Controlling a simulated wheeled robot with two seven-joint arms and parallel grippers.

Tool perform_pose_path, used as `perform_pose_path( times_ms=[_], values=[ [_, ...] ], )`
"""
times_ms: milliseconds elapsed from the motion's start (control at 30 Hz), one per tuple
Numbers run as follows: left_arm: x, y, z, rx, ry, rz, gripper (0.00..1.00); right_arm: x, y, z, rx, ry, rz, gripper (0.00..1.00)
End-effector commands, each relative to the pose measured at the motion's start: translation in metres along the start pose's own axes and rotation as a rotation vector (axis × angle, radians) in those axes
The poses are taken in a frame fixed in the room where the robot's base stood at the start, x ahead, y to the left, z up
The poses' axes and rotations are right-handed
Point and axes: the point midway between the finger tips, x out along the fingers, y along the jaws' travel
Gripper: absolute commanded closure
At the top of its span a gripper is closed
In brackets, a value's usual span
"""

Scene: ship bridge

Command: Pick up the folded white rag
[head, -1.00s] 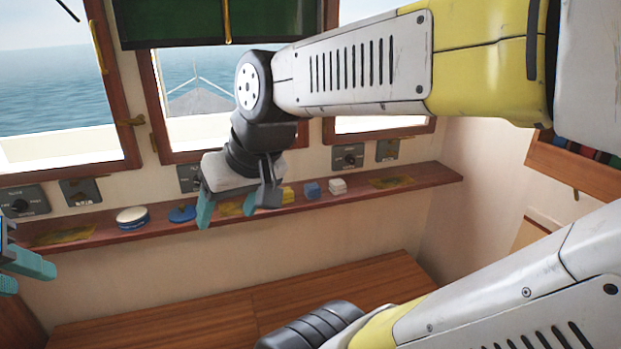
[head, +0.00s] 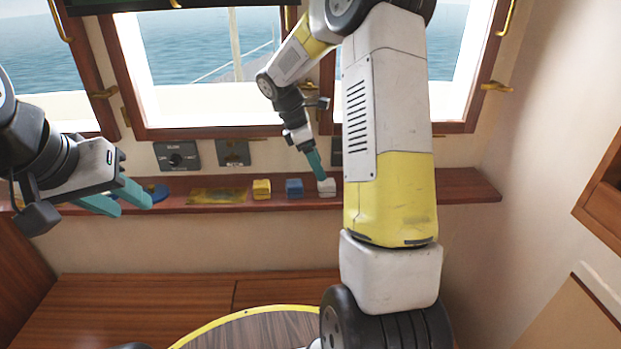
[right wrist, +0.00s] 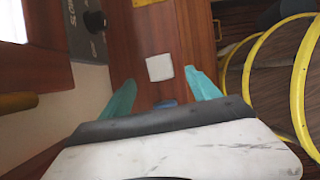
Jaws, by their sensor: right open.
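The folded white rag (head: 327,188) lies on the wooden shelf below the windows, right of a blue folded rag (head: 294,188) and a yellow one (head: 261,189). My right gripper (head: 318,172) points down at the white rag, with a teal finger just above or behind it; contact cannot be told. In the right wrist view the white rag (right wrist: 160,67) lies just beyond and between the open fingertips (right wrist: 161,78), and nothing is held. My left gripper (head: 133,206) is open and empty at the left, in front of the shelf.
The narrow shelf (head: 455,187) also carries a flat yellow stained cloth (head: 217,196) and a blue round item (head: 157,192), partly hidden by my left gripper. Switch panels (head: 178,156) line the wall behind. A round table with a yellow rim (head: 215,324) stands in front.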

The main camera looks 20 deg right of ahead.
Motion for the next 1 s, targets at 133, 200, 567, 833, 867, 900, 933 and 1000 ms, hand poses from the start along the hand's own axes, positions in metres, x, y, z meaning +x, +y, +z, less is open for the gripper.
perform_pose_path(
  times_ms=[133, 200, 567, 833, 867, 900, 933, 1000],
  values=[
    [0.0, 0.0, 0.0, 0.0, 0.0, 0.0, 0.64, 0.018, 0.001, 0.0, -0.008, -0.003, -0.004, 0.29],
    [0.0, 0.0, 0.0, 0.0, 0.0, 0.0, 0.64, 0.025, 0.001, 0.0, -0.008, -0.003, -0.004, 0.29],
    [0.0, 0.0, 0.0, 0.0, 0.0, 0.0, 0.64, 0.073, 0.0, 0.002, -0.006, -0.001, -0.004, 0.29],
    [0.0, 0.0, 0.0, 0.0, 0.0, 0.0, 0.64, 0.077, 0.0, 0.002, -0.005, -0.001, -0.001, 0.29],
    [0.0, 0.0, 0.0, 0.0, 0.0, 0.0, 0.64, 0.077, 0.0, 0.002, -0.005, -0.001, -0.001, 0.31],
    [0.0, 0.0, 0.0, 0.0, 0.0, 0.0, 0.64, 0.077, 0.0, 0.002, -0.005, -0.001, -0.001, 0.39],
    [0.0, 0.0, 0.0, 0.0, 0.0, 0.0, 0.64, 0.077, 0.0, 0.002, -0.005, -0.001, -0.001, 0.45],
    [0.0, 0.0, 0.0, 0.0, 0.0, 0.0, 0.64, 0.077, 0.0, 0.002, -0.005, -0.001, -0.001, 0.59]
  ],
)
